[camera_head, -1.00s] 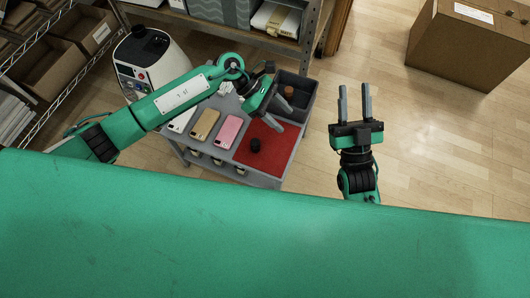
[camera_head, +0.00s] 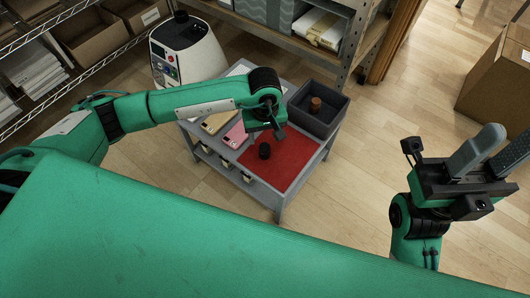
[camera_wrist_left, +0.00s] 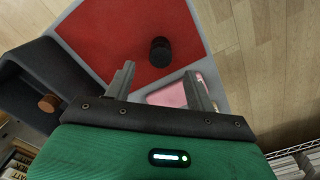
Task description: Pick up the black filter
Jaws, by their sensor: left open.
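The black filter (camera_head: 264,151) is a small dark cylinder standing on the red mat (camera_head: 296,168) of a grey cart. In the left wrist view the filter (camera_wrist_left: 160,52) stands on the red mat (camera_wrist_left: 120,32), just beyond the fingertips. My left gripper (camera_head: 280,133) is above the cart close to the filter. In the left wrist view its fingers (camera_wrist_left: 158,74) are spread, with nothing between them. My right gripper (camera_head: 503,143) is at the right, away from the cart, with its fingers apart and empty.
A pink phone (camera_head: 236,135) and a gold phone (camera_head: 216,122) lie left of the mat. A dark bin (camera_head: 328,122) with a brown cylinder (camera_head: 315,104) sits at the cart's back right. A white machine (camera_head: 188,52), shelves and a cardboard box (camera_head: 500,75) stand around.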

